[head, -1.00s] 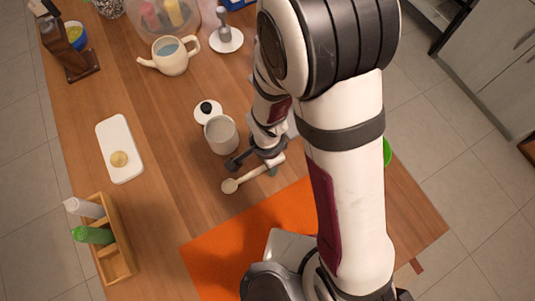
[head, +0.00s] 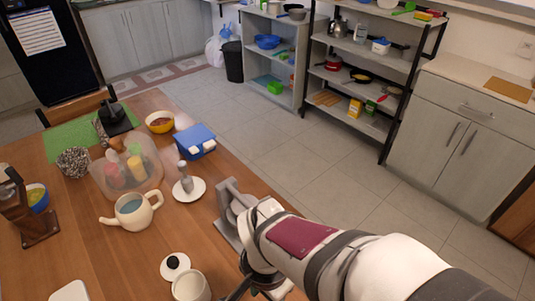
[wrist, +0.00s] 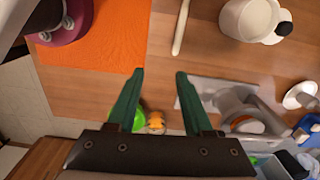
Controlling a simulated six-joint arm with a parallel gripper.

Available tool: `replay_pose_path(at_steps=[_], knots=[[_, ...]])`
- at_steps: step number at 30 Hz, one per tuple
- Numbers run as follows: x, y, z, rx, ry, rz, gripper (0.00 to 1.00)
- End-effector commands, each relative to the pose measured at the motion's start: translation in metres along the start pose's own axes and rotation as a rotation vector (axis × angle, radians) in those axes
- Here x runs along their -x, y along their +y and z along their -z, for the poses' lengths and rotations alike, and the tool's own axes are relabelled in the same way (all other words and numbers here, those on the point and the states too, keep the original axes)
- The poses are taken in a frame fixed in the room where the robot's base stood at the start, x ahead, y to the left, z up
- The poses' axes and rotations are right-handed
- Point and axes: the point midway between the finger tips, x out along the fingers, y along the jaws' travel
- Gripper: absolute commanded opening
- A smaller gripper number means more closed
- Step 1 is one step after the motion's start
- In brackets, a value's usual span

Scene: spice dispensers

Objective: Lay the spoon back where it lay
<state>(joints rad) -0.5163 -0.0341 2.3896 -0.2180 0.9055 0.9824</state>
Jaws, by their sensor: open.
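In the wrist view the spoon's pale handle (wrist: 180,26) lies on the wooden table beside the orange mat (wrist: 98,42). Its bowl end is cut off by the top edge. My gripper (wrist: 160,73) is open, with two green fingers apart and nothing between them. The handle's near end is a little beyond the fingertips, apart from them in the picture. In the head view the spoon is out of frame, and only part of my gripper shows at the bottom edge.
A white canister (wrist: 248,18) stands right of the spoon, with its black-knobbed lid (head: 174,265) beside it in the head view. A grey stand (wrist: 240,108) is near the right finger. A teapot (head: 132,212) and a clear bin (head: 125,172) stand farther back.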

Motion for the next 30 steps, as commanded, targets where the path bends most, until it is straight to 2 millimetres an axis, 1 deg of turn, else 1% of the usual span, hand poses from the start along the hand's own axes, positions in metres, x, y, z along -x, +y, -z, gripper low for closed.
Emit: replay_pose_path(at_steps=[1, 3, 6, 8, 11, 30], knots=[[0.020, 0.028, 0.014, 0.015, -0.015, 0.017, 0.51], [0.040, 0.068, 0.017, 0.083, -0.048, 0.036, 0.51], [0.056, 0.103, 0.007, 0.171, -0.081, 0.078, 0.51], [0.059, 0.114, 0.001, 0.206, -0.091, 0.097, 0.51], [0.061, 0.118, -0.003, 0.232, -0.100, 0.106, 0.51], [0.061, 0.117, -0.003, 0.236, -0.099, 0.105, 0.51]])
